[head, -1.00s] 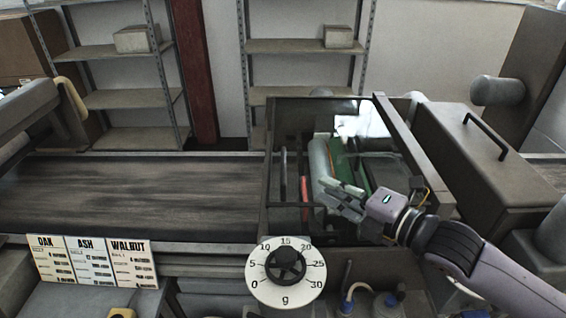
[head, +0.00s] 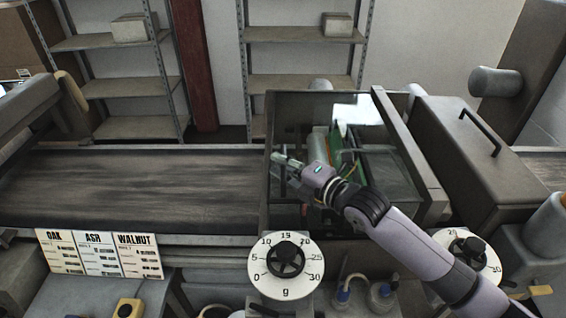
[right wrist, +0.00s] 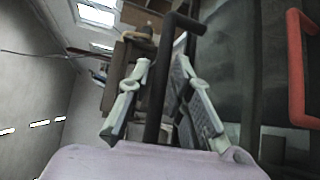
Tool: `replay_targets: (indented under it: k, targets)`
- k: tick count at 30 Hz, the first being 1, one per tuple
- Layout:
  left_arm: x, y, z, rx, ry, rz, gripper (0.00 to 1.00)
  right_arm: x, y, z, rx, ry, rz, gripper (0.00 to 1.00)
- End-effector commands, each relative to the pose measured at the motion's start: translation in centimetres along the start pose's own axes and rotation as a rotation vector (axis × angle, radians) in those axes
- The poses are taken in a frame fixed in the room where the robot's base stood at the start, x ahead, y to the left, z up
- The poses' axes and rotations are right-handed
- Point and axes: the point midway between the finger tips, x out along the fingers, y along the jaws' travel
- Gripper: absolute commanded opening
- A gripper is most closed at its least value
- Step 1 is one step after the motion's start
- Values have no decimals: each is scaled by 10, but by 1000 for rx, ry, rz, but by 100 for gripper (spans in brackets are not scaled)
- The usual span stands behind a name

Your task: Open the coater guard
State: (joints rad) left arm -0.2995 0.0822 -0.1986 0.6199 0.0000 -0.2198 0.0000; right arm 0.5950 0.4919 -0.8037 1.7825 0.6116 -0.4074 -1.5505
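The coater guard (head: 392,115) is a dark-framed, see-through cover over the belt, and it looks closed. My right gripper (head: 281,160) is at its left part in the head view. In the right wrist view a dark bar handle (right wrist: 158,100) runs between the two fingers of my right gripper (right wrist: 162,90). The fingers are spread, with a gap on the left side of the bar; contact on the right side cannot be told. In the head view the gripper covers most of this handle. My left gripper is not in view.
A red handle (right wrist: 298,75) is at the right in the right wrist view. The conveyor belt (head: 130,185) is bare at left. A dial (head: 286,264) and wood cards (head: 100,254) are in front. A dark box with a handle (head: 480,160) stands at right.

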Motion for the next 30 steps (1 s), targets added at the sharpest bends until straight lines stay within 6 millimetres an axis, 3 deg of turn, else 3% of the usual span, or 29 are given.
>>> replay_targets:
  k: [5,14,30]
  targets:
    - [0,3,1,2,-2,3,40,0,0,0,0,0,0,20]
    - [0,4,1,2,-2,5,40,0,0,0,0,-1,0,0]
    - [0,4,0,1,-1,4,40,0,-1,0,-1,-1,-1,0]
